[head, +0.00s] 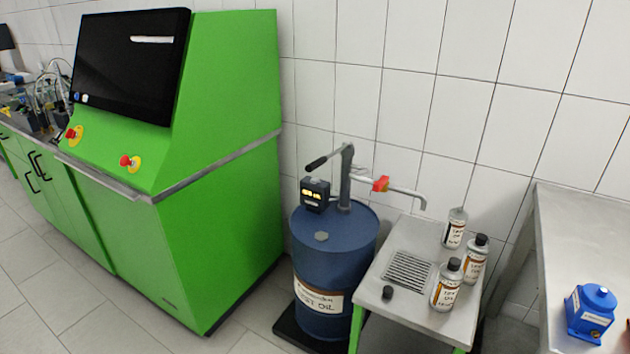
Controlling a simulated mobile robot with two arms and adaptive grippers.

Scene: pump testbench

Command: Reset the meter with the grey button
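The meter (315,195) is a small dark box with a lit yellow display, mounted on the hand pump (346,180) on top of the blue oil drum (330,255). A grey strip shows below its display; whether this is the grey button is too small to tell. The pump's handle points left, and its spout with a red valve (381,184) reaches right over the side table. Neither of my grippers is in view.
A metal side table (395,285) with a drain grate holds several bottles, including one at the front (446,285), and a black cap (387,292). A green test bench (215,150) stands left of the drum. A blue device (590,313) sits on the right table. The floor at front left is clear.

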